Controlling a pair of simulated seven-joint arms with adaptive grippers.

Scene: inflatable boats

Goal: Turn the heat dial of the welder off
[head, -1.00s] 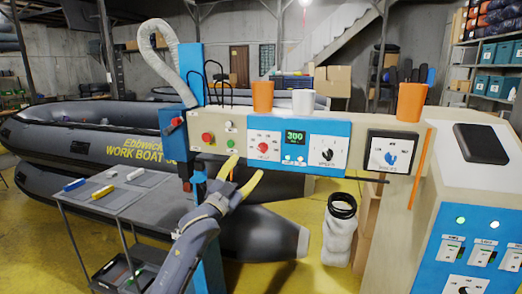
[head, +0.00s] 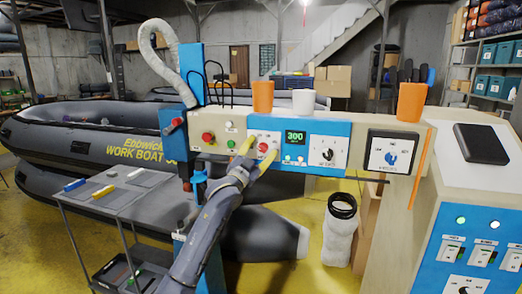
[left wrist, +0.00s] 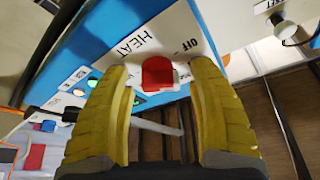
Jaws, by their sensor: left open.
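The welder's control panel (head: 328,147) is blue, with a green display reading 300 (head: 295,137). Its heat dial is a red knob (head: 263,147) on a white plate. In the left wrist view the red knob (left wrist: 158,74) sits by the words HEAT and OFF; where it points is not clear. My left gripper (head: 256,152) has yellow fingers and is open at the dial. In the left wrist view the gripper (left wrist: 160,95) has one finger on each side of the knob, with gaps between. My right gripper is not in view.
A red button (head: 208,138) and a green button (head: 230,143) are left of the dial. A larger dial (head: 327,153) is to the right. Cups (head: 263,97) stand on top of the welder. A small table (head: 112,190) and an inflatable boat (head: 90,140) are at left.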

